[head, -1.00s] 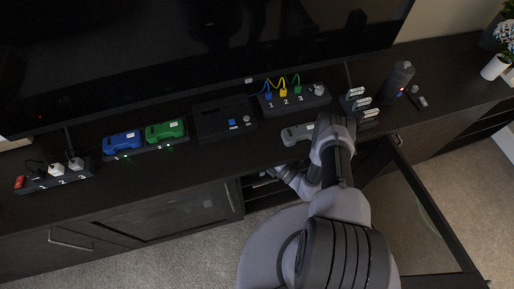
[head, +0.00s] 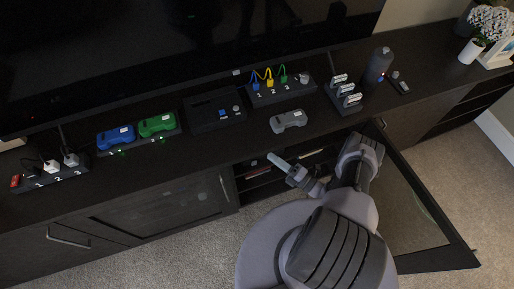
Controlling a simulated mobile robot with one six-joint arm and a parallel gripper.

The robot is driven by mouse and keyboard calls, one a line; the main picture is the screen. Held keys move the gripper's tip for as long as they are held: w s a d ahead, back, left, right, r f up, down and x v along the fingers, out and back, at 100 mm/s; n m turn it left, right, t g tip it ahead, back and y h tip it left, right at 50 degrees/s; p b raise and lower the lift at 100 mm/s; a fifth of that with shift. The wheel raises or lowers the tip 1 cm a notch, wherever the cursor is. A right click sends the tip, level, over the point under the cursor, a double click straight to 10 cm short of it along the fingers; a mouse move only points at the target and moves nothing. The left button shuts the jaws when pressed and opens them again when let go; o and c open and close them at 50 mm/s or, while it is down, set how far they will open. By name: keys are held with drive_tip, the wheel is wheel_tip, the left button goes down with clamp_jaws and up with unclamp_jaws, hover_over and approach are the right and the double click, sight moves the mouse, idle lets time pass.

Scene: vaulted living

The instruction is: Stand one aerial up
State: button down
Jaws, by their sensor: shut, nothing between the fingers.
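My gripper (head: 279,162) is at the front edge of the console, over the open cabinet bay (head: 258,182). Its fingers are shut and look empty, pointing up and left. A flat black box (head: 215,113) with a blue button stands mid-console, behind and left of my gripper. A black box with blue, yellow and green cables (head: 282,91) stands right of it. The inside of the bay is dark and partly hidden by my arm.
A grey controller (head: 289,121) lies just behind my gripper. Green (head: 157,125) and blue (head: 115,137) controllers sit on a dock. A power strip (head: 50,177), a cartridge rack (head: 345,97) and a dark cylinder (head: 377,66) stand farther out. An open cabinet door (head: 437,215) juts out right of my arm.

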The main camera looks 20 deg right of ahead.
drive_tip(key=b+x, duration=0.3)
drive_tip(key=x, duration=1)
drive_tip(key=shift+w+d+f, duration=0.1)
drive_tip(key=shift+w, duration=0.25)
